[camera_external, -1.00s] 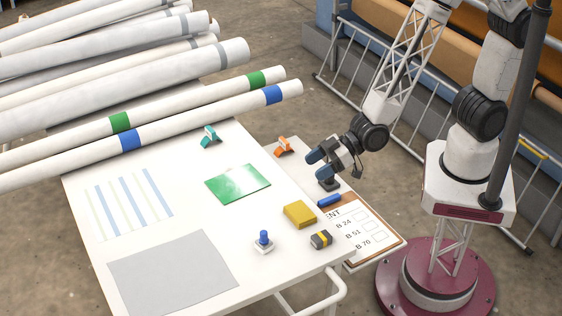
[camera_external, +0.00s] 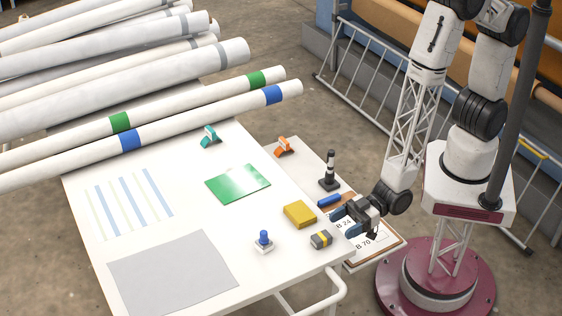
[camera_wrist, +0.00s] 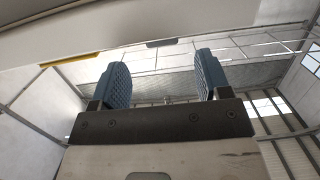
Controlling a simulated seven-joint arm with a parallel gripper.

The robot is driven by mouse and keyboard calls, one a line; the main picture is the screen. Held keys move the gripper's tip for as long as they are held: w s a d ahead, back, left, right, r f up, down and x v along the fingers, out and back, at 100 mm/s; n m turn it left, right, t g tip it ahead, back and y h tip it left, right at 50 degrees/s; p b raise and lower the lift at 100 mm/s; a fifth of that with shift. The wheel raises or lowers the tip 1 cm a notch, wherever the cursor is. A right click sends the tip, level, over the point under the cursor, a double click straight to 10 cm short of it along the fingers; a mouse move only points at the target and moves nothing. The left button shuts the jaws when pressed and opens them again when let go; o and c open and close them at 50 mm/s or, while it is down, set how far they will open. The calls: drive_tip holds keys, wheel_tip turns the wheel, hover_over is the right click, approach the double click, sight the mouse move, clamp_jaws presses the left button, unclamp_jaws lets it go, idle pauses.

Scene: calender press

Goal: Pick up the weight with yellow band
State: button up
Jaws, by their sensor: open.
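The weight with yellow band (camera_external: 321,239) is a small dark grey block with a yellow stripe. It rests on the white table near its front right corner in the external view. My gripper (camera_external: 341,223) is open and empty, just right of and above the weight, apart from it as far as I can tell. In the wrist view its two blue padded fingers (camera_wrist: 160,78) stand well apart with nothing between them. The weight cannot be made out in the wrist view.
A yellow block (camera_external: 300,214) lies close behind the weight. A blue-knobbed piece (camera_external: 263,242) stands to its left. A clipboard (camera_external: 386,243), a blue cylinder (camera_external: 329,201) and a black-and-white post (camera_external: 330,172) are to the right and behind. A grey sheet (camera_external: 172,274) lies front left.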

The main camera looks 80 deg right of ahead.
sight(321, 241)
drive_tip(key=shift+x, duration=1.3)
drive_tip(key=shift+x, duration=2.6)
drive_tip(key=shift+a+r, duration=0.15)
drive_tip(key=shift+r, duration=0.05)
drive_tip(key=c, duration=1.3)
drive_tip(key=shift+r, duration=0.25)
